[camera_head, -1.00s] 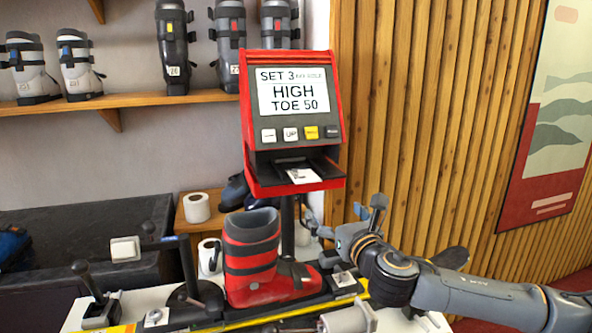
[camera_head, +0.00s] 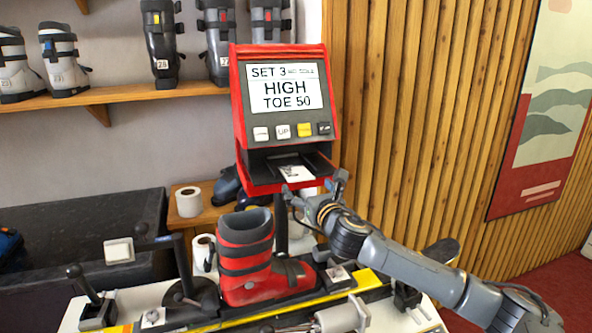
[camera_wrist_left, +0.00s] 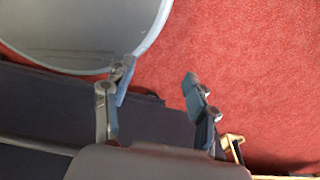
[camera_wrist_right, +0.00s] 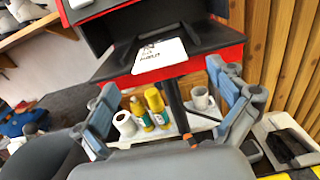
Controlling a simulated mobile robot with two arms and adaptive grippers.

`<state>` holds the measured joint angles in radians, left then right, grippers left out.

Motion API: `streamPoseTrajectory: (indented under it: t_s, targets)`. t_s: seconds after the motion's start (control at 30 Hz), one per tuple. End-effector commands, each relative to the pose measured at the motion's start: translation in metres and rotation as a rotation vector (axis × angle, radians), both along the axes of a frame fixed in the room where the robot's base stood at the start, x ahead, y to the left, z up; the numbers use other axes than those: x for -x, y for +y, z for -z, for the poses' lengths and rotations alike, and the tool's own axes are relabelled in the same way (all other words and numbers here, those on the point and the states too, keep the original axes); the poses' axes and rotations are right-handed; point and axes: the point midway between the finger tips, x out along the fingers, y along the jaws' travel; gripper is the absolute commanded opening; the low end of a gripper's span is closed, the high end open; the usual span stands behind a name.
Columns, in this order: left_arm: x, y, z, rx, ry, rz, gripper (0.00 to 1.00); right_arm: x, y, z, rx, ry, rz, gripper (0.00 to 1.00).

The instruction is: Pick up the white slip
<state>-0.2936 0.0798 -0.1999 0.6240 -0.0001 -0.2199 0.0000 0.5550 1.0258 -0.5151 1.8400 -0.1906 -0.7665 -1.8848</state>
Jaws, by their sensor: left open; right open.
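The white slip (camera_head: 296,174) with dark print sticks out of the slot tray of the red machine (camera_head: 285,120). In the right wrist view the slip (camera_wrist_right: 160,55) hangs over the tray's red front edge, ahead of the fingers. My right gripper (camera_head: 312,190) is open and empty, just below and in front of the slip, apart from it. In the right wrist view its two fingers (camera_wrist_right: 170,105) are spread wide. My left gripper (camera_wrist_left: 160,92) shows only in its wrist view, open and empty above red floor, beside a round grey container (camera_wrist_left: 80,30).
A red ski boot (camera_head: 247,260) stands clamped on the bench below the machine. Paper rolls (camera_head: 189,201) stand behind it. Yellow-capped bottles (camera_wrist_right: 150,105) and a white mug (camera_wrist_right: 201,98) stand below the tray. A slatted wood wall (camera_head: 410,120) is at the right.

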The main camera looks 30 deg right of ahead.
Motion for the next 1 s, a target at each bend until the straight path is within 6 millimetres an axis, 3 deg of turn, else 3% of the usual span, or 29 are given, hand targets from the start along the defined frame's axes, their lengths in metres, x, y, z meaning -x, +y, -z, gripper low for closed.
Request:
streamPoseTrajectory:
  t_s: [0.03, 0.2, 0.53, 0.73, 1.0]
  targets:
    - [-0.002, 0.0, -0.009, 0.001, -0.004, 0.0, 0.57, -0.009, -0.002, -0.006, -0.004, 0.0, 0.002, 0.96]
    - [0.0, 0.0, -0.014, 0.0, -0.001, 0.0, 0.57, -0.028, -0.006, -0.004, -0.003, 0.0, 0.001, 0.96]
    - [0.007, 0.0, -0.014, -0.001, 0.009, 0.0, 0.57, -0.034, -0.007, -0.002, 0.0, 0.0, 0.0, 0.96]
    - [0.01, 0.001, -0.014, -0.001, 0.014, 0.0, 0.57, -0.033, -0.008, -0.002, 0.0, 0.001, 0.0, 0.55]
    - [0.009, 0.001, -0.014, -0.001, 0.014, 0.0, 0.57, -0.033, -0.008, -0.002, 0.0, 0.001, 0.001, 0.54]
